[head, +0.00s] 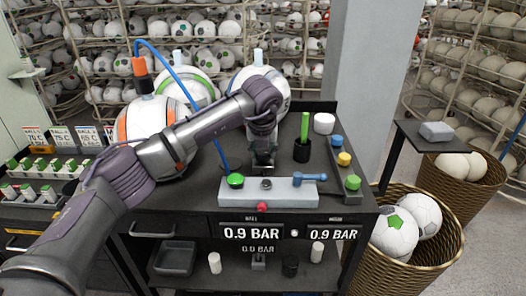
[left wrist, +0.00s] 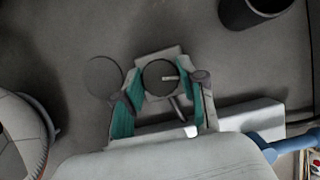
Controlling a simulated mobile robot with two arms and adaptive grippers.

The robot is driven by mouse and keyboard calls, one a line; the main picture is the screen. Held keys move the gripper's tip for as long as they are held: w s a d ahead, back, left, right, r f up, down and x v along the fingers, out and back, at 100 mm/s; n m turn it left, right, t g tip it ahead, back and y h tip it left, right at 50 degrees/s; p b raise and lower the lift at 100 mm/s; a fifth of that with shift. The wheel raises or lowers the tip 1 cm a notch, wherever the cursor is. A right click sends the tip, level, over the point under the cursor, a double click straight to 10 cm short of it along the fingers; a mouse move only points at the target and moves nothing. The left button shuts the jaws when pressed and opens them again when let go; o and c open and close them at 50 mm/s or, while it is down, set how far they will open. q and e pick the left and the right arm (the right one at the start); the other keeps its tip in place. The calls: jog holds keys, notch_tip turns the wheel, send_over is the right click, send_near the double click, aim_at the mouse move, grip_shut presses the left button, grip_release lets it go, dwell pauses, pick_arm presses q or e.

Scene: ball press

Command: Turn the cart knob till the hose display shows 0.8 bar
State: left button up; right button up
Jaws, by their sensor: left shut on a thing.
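My left gripper (head: 263,167) reaches down to the cart top just behind the pale control block. In the left wrist view its two teal-padded fingers (left wrist: 161,95) are shut on a round dark knob (left wrist: 160,77) with a pale pointer mark, set on a small square base. In the head view the gripper mostly hides this knob. On the cart front, the left display (head: 252,232) reads 0.9 BAR and the right display (head: 335,232) reads 0.9 BAR. The small labels above them are too blurred to read. My right gripper is not in view.
The control block (head: 290,194) carries a green button (head: 235,181), a dark button and a blue lever (head: 310,177). A blue hose (head: 180,80) arches over the balls at left. A ball basket (head: 410,260) stands at right.

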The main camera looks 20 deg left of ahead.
pick_arm(q)
jog(key=o, duration=1.1)
jog(key=shift+o, duration=0.2)
jog(key=v, duration=1.2)
